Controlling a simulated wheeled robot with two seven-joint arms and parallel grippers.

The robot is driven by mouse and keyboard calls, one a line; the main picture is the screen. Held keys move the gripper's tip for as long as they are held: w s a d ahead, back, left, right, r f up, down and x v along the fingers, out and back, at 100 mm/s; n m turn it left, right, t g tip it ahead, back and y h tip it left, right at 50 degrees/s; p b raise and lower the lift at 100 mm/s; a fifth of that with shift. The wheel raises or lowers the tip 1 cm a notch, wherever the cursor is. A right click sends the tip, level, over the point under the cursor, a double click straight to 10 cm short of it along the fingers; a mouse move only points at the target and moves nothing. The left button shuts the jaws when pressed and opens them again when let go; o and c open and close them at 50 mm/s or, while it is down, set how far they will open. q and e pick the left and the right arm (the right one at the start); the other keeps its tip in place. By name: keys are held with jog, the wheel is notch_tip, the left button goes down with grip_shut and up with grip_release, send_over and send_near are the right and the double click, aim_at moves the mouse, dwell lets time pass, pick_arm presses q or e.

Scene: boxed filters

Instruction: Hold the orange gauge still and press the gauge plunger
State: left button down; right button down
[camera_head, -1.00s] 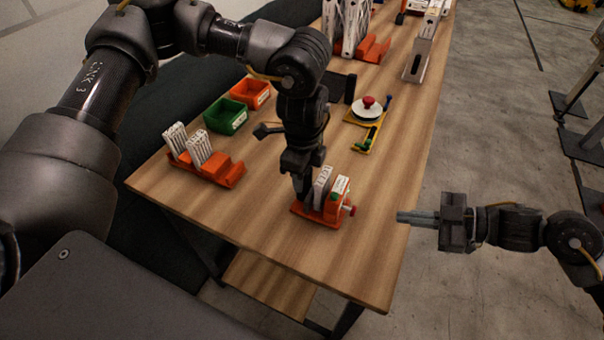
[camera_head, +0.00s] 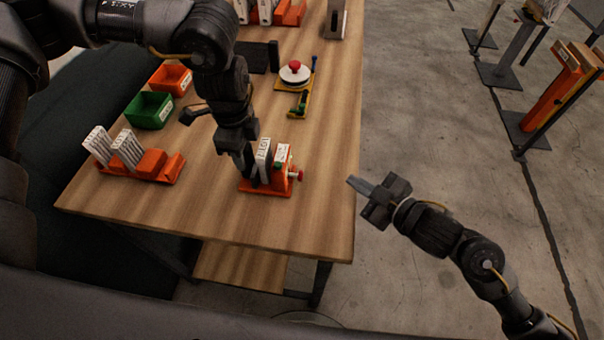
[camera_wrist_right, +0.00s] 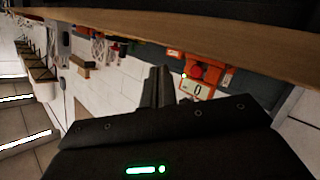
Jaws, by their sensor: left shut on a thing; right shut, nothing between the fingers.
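The orange gauge (camera_head: 266,187) stands near the front right of the wooden table, with a white pleated filter (camera_head: 263,158) in it. Its red plunger (camera_head: 299,175) sticks out to the right. My left gripper (camera_head: 250,176) comes down from above and is shut on the gauge at its left side; the contact is partly hidden. My right gripper (camera_head: 352,182) is shut and empty, just off the table's right edge, apart from the plunger and pointing up-left. The right wrist view shows the red plunger (camera_wrist_right: 196,70) and a display reading 0 (camera_wrist_right: 196,91) beside the right gripper's fingers (camera_wrist_right: 158,74).
An orange rack (camera_head: 150,166) with white filters stands at the left. Green (camera_head: 150,110) and orange (camera_head: 171,78) bins are behind it. The tabletop between gauge and right edge is clear.

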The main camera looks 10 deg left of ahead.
aim_at(317, 189)
jog(key=shift+d+f, duration=0.1)
jog(key=shift+d, duration=0.1)
jog(key=shift+a, duration=0.1)
jog(key=shift+a, duration=4.3)
jog(key=shift+a, duration=0.1)
jog(key=shift+a, duration=0.15)
pick_arm(q)
jog(key=shift+d, duration=0.15)
pick_arm(e)
jog(key=shift+a, duration=0.1)
